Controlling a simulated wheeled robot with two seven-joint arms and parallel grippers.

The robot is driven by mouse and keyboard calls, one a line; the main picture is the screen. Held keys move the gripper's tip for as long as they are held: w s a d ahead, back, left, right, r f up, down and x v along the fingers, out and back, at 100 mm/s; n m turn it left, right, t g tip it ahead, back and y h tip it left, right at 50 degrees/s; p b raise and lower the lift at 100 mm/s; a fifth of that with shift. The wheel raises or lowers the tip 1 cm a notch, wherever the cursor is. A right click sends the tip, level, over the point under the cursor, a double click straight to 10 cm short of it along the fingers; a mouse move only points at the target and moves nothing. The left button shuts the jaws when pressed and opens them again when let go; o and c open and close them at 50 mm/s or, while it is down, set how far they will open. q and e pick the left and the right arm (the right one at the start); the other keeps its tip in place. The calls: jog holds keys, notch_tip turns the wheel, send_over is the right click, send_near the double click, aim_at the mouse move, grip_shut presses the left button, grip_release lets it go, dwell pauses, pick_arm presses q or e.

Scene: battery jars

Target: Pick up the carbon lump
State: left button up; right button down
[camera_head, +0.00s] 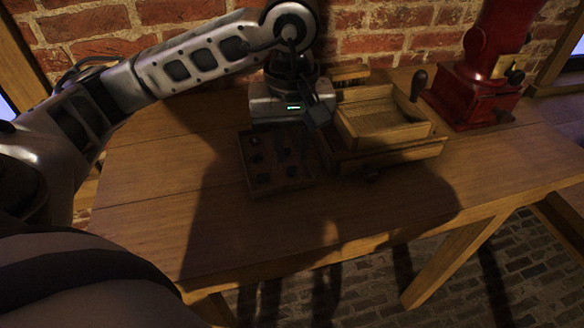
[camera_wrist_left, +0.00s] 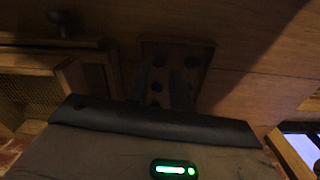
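Several small dark lumps sit in a shallow wooden tray (camera_head: 245,165) on the table, in separate spots. One dark lump (camera_head: 264,178) is near the tray's front left. I cannot tell by look which lump is carbon. My left gripper (camera_head: 298,148) points down over the tray's back right part. In the left wrist view the tray (camera_wrist_left: 205,45) shows beyond the left gripper (camera_wrist_left: 162,88), whose dark fingers look apart with nothing seen between them. The fingers are dim and hide part of the tray. My right gripper is out of view.
A red grinder (camera_head: 478,85) stands farther right. A brick wall (camera_head: 385,40) is behind. The table's front and left are clear.

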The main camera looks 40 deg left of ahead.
aim_at(292, 169)
pick_arm(q)
notch_tip(292, 169, down, 3)
jog(key=shift+f, duration=0.2)
jog(key=shift+c, duration=0.3)
grip_shut()
jog(key=shift+r, duration=0.1)
